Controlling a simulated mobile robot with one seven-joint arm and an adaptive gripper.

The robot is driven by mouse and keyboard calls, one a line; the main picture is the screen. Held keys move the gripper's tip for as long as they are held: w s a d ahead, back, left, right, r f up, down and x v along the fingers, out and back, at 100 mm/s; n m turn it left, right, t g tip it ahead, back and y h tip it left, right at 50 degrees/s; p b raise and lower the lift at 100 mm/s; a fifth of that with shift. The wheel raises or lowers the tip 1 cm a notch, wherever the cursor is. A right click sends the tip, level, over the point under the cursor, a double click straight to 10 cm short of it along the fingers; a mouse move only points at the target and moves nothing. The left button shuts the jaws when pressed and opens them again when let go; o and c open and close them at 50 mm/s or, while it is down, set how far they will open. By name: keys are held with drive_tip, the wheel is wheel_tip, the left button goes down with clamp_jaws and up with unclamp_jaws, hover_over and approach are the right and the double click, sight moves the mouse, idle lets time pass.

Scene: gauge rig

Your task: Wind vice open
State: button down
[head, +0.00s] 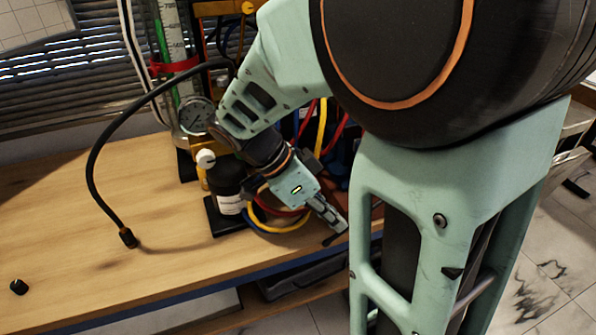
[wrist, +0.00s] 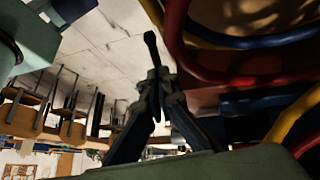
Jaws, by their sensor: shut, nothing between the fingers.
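My gripper (head: 338,226) points down and right at the bench's front edge in the head view. In the wrist view its fingers (wrist: 160,78) come together at the tips, shut with nothing between them. A thin black bar with a rounded end (wrist: 150,40) shows just beyond the fingertips; it looks like the vice's handle. A short dark bar (head: 333,239) also shows beside the fingertips in the head view. I cannot tell whether the fingers touch it. The vice's body and jaws are not clearly seen; my arm covers that part of the bench.
Red, blue and yellow hoses (head: 285,220) lie close behind my gripper. A dark bottle (head: 229,190), a round gauge (head: 195,116) and a black hose (head: 92,165) stand to the left. The wooden bench (head: 160,225) has free room at left front.

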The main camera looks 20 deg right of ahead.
drive_tip(key=shift+f, duration=0.1)
drive_tip(key=shift+d+f+b, duration=0.3)
drive_tip(key=shift+f+b, duration=0.4)
drive_tip(key=shift+b, duration=0.35)
drive_tip(key=shift+r, duration=0.1)
